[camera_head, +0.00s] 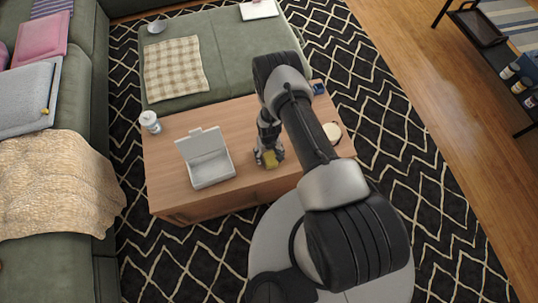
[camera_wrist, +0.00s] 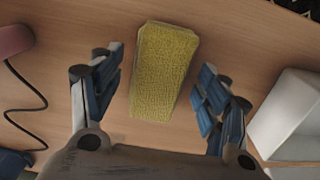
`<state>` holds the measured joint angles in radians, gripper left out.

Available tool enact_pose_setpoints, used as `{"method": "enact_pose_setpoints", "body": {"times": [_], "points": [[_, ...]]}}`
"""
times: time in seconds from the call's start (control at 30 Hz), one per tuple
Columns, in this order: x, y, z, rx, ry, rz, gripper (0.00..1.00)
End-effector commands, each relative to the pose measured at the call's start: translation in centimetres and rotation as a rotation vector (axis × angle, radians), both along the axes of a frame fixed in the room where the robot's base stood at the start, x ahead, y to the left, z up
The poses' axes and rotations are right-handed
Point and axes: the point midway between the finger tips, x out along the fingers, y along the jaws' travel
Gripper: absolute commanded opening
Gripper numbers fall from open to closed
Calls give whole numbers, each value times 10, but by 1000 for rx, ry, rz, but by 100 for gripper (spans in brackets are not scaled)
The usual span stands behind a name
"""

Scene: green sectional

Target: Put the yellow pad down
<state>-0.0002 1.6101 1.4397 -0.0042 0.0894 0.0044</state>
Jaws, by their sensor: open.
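The yellow pad (camera_wrist: 161,75) lies flat on the wooden table (camera_wrist: 60,60), between the two fingers of my gripper (camera_wrist: 157,88) in the wrist view. A strip of bare table shows on each side of it, so neither finger touches it. In the head view the pad (camera_head: 270,160) shows near the table's front edge, partly hidden by my gripper (camera_head: 268,157). My gripper is open, just above the table and around the pad.
A white open box (camera_head: 211,170) stands left of the pad. A white jar (camera_head: 150,121) is at the table's left back corner. A round pale item (camera_head: 332,132) and a blue item (camera_head: 319,88) lie on the right. A dark cable (camera_wrist: 15,105) runs on the table.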

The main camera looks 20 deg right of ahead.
Motion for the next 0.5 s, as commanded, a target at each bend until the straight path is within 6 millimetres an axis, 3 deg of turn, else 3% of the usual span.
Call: {"method": "enact_pose_setpoints", "body": {"times": [0.3,0.5], "points": [[1,0,73,0,-1,0,69],[0,0,103,0,0,0,69]]}}
